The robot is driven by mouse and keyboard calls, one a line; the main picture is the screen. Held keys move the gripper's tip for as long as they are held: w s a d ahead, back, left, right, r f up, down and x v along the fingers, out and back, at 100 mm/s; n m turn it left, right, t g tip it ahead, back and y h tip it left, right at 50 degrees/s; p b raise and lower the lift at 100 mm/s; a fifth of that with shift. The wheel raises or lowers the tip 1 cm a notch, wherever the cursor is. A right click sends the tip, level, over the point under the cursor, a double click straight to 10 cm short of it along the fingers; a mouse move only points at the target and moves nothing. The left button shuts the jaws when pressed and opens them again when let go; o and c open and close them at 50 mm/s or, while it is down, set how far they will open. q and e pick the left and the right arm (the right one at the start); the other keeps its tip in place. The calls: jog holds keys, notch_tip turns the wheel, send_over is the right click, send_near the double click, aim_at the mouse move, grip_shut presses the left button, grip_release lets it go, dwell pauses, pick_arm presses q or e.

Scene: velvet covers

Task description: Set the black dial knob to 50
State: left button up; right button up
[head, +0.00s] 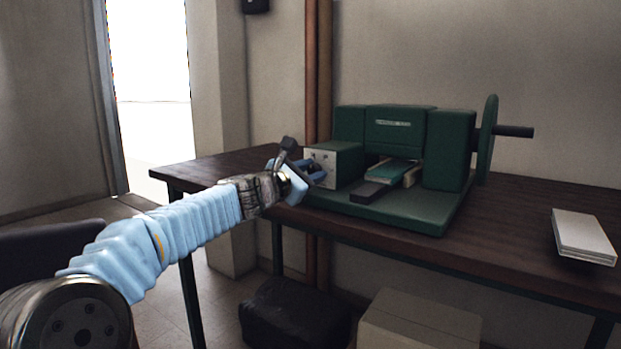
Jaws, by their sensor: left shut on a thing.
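A green machine (402,124) stands on the dark wooden table. On its left is a box with a pale control panel (322,158) facing me. My left gripper (316,172) reaches in from the left, right at the lower part of this panel. It is shut on the black dial knob there. The gripper's fingers hide the knob, and its scale and setting cannot be read from here. My right gripper is not in view.
A dark bar (369,192) and a stack of thin green and tan pieces (397,173) lie on the machine's base. A handwheel (487,140) with a dark handle is at its right. A pale book-like block (583,236) lies on the table's right, with bare tabletop (510,222) between.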

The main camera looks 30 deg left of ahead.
pick_arm(q)
jog(key=m+b, duration=0.2)
jog(key=m, duration=0.2)
jog(key=shift+f+m, duration=0.15)
jog(key=shift+m, duration=0.25)
jog(key=m+b, duration=0.2)
jog(key=m, duration=0.3)
jog(key=shift+b, duration=0.35)
jog(key=m+b, duration=0.3)
jog(key=m, duration=0.3)
jog(key=shift+m, duration=0.4)
jog(key=shift+m+b, duration=1.05)
jog(key=shift+m, duration=1.05)
jog(key=o, duration=1)
jog(key=shift+o, duration=0.2)
jog(key=shift+s+r, duration=0.1)
jog(key=shift+r, duration=0.1)
